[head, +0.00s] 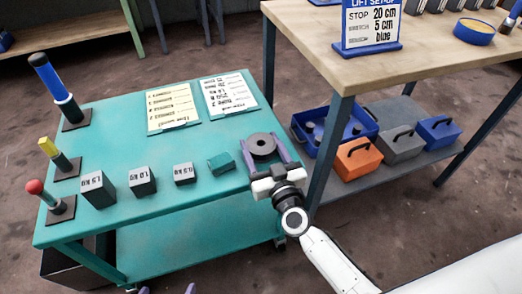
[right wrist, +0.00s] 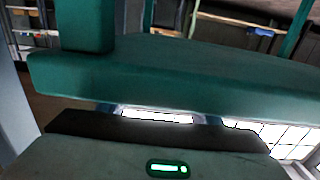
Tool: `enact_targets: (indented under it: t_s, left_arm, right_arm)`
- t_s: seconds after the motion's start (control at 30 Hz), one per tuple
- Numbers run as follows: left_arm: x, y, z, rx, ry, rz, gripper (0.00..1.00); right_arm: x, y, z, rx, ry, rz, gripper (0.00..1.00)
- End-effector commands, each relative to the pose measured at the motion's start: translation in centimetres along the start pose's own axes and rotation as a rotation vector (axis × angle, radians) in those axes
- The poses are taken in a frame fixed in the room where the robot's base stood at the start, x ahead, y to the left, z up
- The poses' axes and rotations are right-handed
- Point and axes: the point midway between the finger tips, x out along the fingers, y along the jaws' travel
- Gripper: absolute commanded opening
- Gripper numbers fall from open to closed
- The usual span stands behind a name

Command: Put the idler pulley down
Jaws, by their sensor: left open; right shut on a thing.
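The idler pulley (head: 262,143), a dark grey disc with a hole in its middle, is at the right edge of the teal cart top in the head view. My right gripper (head: 264,150) is shut on it, with a purple finger on either side. I cannot tell whether the pulley touches the top. My left gripper (head: 167,290) is open; only its purple fingertips show at the bottom edge, clear of the cart top. In the right wrist view the pulley cannot be made out; teal surfaces fill much of it.
The teal cart top (head: 110,128) holds a teal block (head: 221,163), several dark weights, two note cards and several knobbed posts at left. Bare top lies between cards and weights. A wooden bench (head: 430,60) stands close at right, with a blue tray (head: 300,118) and toolboxes below.

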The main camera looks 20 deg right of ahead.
Motion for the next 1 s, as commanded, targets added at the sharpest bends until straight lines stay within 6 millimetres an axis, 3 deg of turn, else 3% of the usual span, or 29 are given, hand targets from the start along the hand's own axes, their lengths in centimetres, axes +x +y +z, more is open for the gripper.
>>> enact_targets:
  t_s: [0.23,0.27,0.33,0.73,1.0]
  left_arm:
    - [-0.3,0.1,0.2,-0.003,-0.003,0.001,0.80]
    - [-0.3,0.1,0.2,-0.003,-0.003,0.001,0.80]
    - [-0.3,0.1,0.2,-0.003,-0.005,0.001,0.80]
    - [-0.3,0.1,0.2,-0.001,-0.007,0.000,0.80]
    - [-0.5,-0.1,-0.5,0.009,-0.007,-0.003,0.80]
  right_arm:
    - [0.1,0.0,-0.1,0.000,0.002,0.001,0.18]
    - [0.0,0.0,0.1,0.000,-0.003,0.000,0.63]
    - [0.0,0.0,0.0,0.000,-0.003,0.000,0.75]
    - [-0.6,0.0,0.0,0.000,-0.004,0.000,0.77]
    - [-5.7,0.0,-0.1,-0.002,-0.006,0.000,0.77]
